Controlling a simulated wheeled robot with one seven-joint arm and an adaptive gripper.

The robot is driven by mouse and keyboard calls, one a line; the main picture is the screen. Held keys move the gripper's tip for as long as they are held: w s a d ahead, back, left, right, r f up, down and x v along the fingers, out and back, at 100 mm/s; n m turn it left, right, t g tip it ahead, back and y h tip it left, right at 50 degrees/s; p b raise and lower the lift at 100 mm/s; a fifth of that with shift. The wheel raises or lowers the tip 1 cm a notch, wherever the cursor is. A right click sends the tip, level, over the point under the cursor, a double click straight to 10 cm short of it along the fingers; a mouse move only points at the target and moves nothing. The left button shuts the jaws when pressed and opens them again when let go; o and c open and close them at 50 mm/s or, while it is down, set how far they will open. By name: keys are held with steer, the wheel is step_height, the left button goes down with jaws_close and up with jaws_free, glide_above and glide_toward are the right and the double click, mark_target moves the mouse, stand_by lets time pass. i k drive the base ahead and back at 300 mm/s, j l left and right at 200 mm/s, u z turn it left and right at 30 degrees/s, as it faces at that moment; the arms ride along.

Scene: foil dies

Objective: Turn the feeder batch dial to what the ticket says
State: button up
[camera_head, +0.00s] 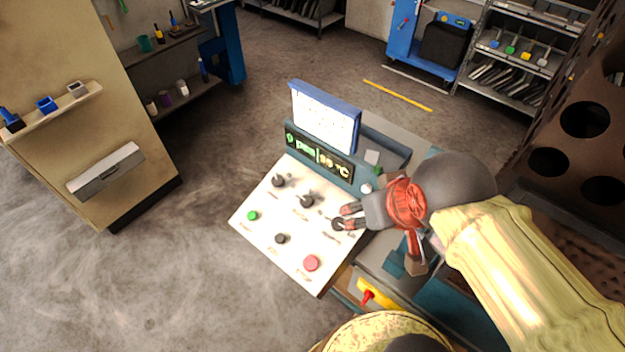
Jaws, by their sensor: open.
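The ticket (323,122) is a bright white sheet in a blue frame at the back of the control panel; its text is too small to read. Below it a dark display (318,156) shows green and yellow characters, seemingly "0 pcs" and a °C value. The panel has a row of three dark dials: a left dial (278,181), a middle dial (306,201) and a right dial (338,225). Their labels are not legible, so I cannot tell which is the batch dial. My gripper (345,217) is open, its fingertips at the right dial; whether they touch it is unclear.
A tan cabinet (80,120) stands left; open floor lies between.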

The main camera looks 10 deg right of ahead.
mark_target(307, 201)
steer(key=i+j, duration=0.1)
steer(key=j, duration=0.5)
steer(key=i+j+z, duration=0.1)
steer(key=j, duration=0.55)
steer(key=i+j, duration=0.1)
steer(key=j, duration=0.5)
